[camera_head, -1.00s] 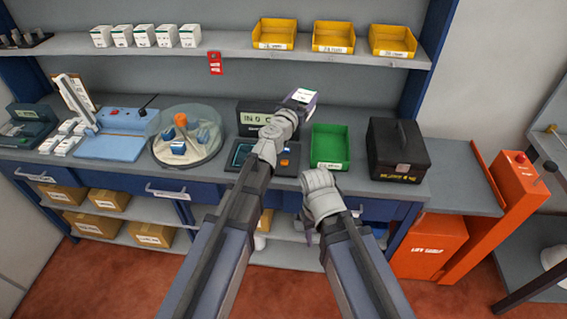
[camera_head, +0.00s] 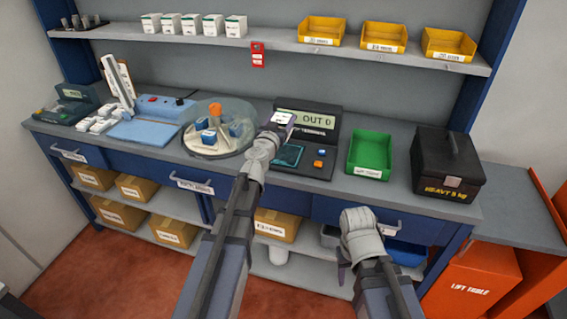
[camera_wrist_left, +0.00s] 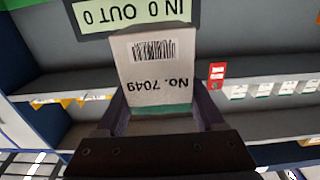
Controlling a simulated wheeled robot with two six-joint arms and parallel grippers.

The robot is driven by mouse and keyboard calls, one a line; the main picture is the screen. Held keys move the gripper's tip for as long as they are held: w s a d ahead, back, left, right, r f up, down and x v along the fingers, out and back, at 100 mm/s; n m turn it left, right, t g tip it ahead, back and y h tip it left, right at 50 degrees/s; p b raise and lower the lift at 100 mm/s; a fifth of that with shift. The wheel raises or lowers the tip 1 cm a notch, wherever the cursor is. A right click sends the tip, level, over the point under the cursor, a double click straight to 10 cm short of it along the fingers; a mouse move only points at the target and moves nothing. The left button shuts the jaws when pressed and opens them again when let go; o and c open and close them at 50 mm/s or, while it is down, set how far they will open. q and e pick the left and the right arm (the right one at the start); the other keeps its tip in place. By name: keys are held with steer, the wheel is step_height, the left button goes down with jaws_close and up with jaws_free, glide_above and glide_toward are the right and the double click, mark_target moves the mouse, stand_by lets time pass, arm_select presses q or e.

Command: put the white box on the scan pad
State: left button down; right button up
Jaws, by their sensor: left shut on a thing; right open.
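The white box (camera_head: 281,118) is held in my left gripper (camera_head: 284,130), in front of the left part of the scanner's display. In the left wrist view the box (camera_wrist_left: 150,68) sits between the two fingers, with a barcode and "No. 7049" upside down and a green edge. The scan pad (camera_head: 288,155) is the dark teal-edged square on the black scanner station (camera_head: 303,166), just right of and below the left gripper. The box is apart from the pad; its exact height is unclear. My right gripper (camera_head: 347,275) is open and empty, low in front of the bench.
A green bin (camera_head: 370,154) and a black heavy case (camera_head: 446,163) stand right of the station. A clear-domed carousel (camera_head: 217,130) stands left. A shelf (camera_head: 275,42) above holds white boxes and yellow bins.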

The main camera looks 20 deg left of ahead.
arm_select(q)
steer(key=shift+a+f, duration=0.1)
steer(key=shift+a, duration=0.1)
step_height(320, 180, down, 10)
steer(key=b, duration=1)
steer(key=shift+f, duration=0.1)
jaws_free()
steer(key=shift+r, duration=0.25)
steer(key=s, duration=1.2)
steer(key=shift+a, duration=0.2)
